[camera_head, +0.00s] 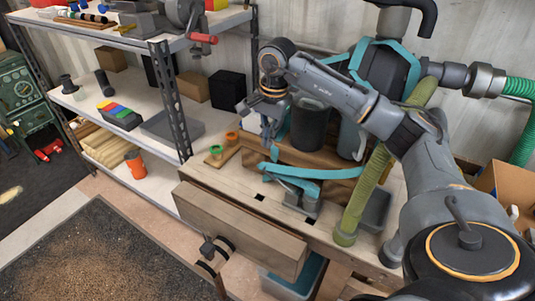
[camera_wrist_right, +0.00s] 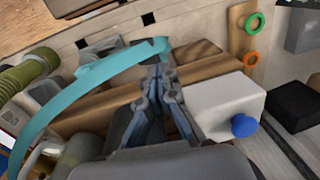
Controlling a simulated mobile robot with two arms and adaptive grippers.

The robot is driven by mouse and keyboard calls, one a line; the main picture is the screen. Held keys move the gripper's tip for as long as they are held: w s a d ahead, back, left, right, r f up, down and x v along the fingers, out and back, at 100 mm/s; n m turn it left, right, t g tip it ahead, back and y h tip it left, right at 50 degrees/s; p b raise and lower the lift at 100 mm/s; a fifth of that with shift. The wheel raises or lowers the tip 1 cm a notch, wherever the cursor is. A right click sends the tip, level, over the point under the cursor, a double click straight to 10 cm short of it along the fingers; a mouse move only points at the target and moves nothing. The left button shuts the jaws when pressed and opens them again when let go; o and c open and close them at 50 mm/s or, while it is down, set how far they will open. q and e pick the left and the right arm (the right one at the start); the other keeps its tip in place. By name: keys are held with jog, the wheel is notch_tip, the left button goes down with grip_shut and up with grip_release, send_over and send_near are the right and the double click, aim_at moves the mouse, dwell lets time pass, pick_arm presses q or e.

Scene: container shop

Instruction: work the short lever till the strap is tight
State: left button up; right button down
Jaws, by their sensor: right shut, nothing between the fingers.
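The teal strap (camera_head: 315,173) runs across the front of the workbench, and teal bands also go round a dark machine behind it. In the right wrist view the strap (camera_wrist_right: 95,72) curves from the lower left to just beyond my fingertips. A small grey metal ratchet (camera_head: 300,200) sits under the strap near the bench's front edge; its short lever cannot be told apart clearly. My right gripper (camera_head: 267,138) points down above the back of the bench, shut and empty. Its fingertips (camera_wrist_right: 157,75) are close to the strap's end; contact cannot be told. My left gripper is out of view.
A wooden drawer (camera_head: 240,228) juts out from the bench front. A green hose (camera_head: 367,190) hangs right of the strap. A dark cylinder (camera_head: 309,125) stands behind it. In the wrist view, a white box (camera_wrist_right: 222,100) with a blue knob stands right of my fingers.

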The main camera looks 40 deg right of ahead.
notch_tip(320, 180, up, 2)
jog(key=shift+s+r, duration=0.1)
dwell(0.7)
